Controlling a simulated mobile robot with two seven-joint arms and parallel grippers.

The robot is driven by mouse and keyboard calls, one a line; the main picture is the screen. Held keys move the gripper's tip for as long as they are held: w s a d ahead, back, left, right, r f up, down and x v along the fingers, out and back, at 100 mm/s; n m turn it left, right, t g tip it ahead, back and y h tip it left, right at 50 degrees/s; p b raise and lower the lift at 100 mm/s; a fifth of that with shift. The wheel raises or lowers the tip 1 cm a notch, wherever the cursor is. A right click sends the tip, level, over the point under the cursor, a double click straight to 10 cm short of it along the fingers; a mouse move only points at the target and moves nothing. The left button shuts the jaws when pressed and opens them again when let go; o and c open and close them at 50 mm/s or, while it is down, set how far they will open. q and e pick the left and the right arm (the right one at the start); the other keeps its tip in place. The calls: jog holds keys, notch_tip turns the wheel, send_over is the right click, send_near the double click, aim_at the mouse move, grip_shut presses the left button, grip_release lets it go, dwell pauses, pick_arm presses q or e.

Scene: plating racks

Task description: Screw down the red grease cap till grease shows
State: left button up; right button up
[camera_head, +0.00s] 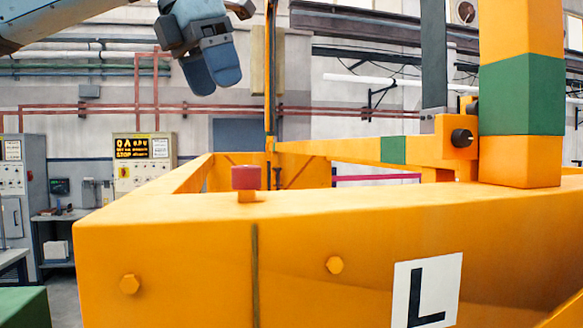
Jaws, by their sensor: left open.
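The red grease cap (246,178) stands upright on a small orange base on the top face of the yellow-orange frame (180,262), left of the picture's middle. My left gripper (213,78) hangs above the cap and a little to its left, with its blue-grey fingers pointing down. It is open, and clear air lies between it and the cap. No grease can be made out around the cap. My right gripper does not show.
A thick post with a green band (521,95) rises from the frame at the right. A beam with a green band (393,150) runs behind the cap. A control cabinet (143,158) stands at the back left. The frame's top around the cap is clear.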

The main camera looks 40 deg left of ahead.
aim_at(248, 168)
pick_arm(q)
jog(key=p+x, duration=0.2)
jog(key=x, duration=1)
jog(key=shift+w+f, duration=0.15)
jog(key=shift+w, duration=0.1)
jog(key=shift+w+d+f, duration=0.1)
jog(key=shift+w+f, duration=0.15)
jog(key=shift+f, duration=0.4)
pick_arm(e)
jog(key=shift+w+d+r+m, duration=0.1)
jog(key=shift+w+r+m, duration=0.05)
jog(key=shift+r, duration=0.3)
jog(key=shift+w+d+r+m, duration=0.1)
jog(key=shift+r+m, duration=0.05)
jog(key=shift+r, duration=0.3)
pick_arm(q)
jog(key=c, duration=0.9)
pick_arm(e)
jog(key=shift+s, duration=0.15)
